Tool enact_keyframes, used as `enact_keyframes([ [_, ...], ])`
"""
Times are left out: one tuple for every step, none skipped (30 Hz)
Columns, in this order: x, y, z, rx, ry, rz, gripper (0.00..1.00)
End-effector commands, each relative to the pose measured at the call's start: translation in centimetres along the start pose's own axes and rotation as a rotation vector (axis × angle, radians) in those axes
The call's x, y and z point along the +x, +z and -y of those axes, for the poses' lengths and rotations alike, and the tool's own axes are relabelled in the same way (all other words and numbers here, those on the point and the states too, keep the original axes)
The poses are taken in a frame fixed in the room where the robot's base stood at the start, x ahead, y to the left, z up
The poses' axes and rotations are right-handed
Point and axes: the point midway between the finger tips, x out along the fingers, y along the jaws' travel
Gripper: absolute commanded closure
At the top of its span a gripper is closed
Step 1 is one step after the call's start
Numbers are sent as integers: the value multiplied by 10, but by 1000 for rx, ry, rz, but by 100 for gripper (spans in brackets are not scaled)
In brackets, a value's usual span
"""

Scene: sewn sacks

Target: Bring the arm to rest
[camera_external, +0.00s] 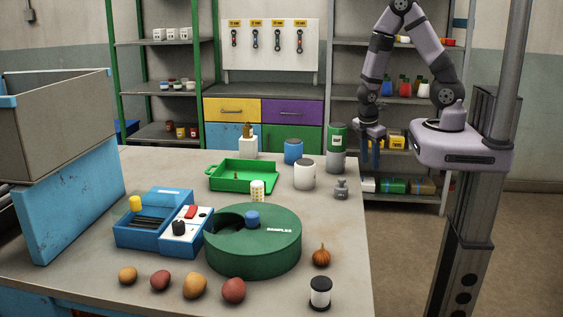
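My gripper (371,166) hangs from my raised arm at the right, pointing down. It is beside the right edge of the grey table (330,225), near the grey cylinder under the green can. Its two dark blue fingers look apart, with nothing seen between them. The arm is bent, with the elbow up high. I cannot tell whether the gripper touches anything.
The table holds a green tray (215,181), a green round container (252,255), a blue box (135,236), a white canister (304,175), a grey weight (341,190) and several potatoes. Shelves (400,100) stand behind.

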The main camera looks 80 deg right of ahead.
Motion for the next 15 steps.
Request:
enact_keyframes([
  [-12, -6, 8, -26, 9, 25, 62],
  [-19, -8, 13, -36, 7, 41, 62],
  [-27, -9, 20, -46, 2, 59, 62],
  [-32, -10, 26, -55, -3, 71, 62],
  [-37, -11, 32, -62, -8, 81, 62],
  [-43, -12, 39, -72, -16, 93, 62],
  [-47, -13, 44, -78, -22, 101, 62],
  [-51, -13, 49, -85, -29, 108, 62],
  [-56, -14, 56, -95, -38, 117, 62],
  [-59, -14, 62, -101, -45, 123, 62],
  [-63, -15, 67, -107, -52, 127, 62],
  [-67, -15, 74, -118, -61, 134, 62],
  [-70, -15, 79, -125, -69, 139, 62],
  [-73, -15, 84, -131, -76, 143, 62],
  [-77, -15, 90, -142, -86, 148, 62],
])
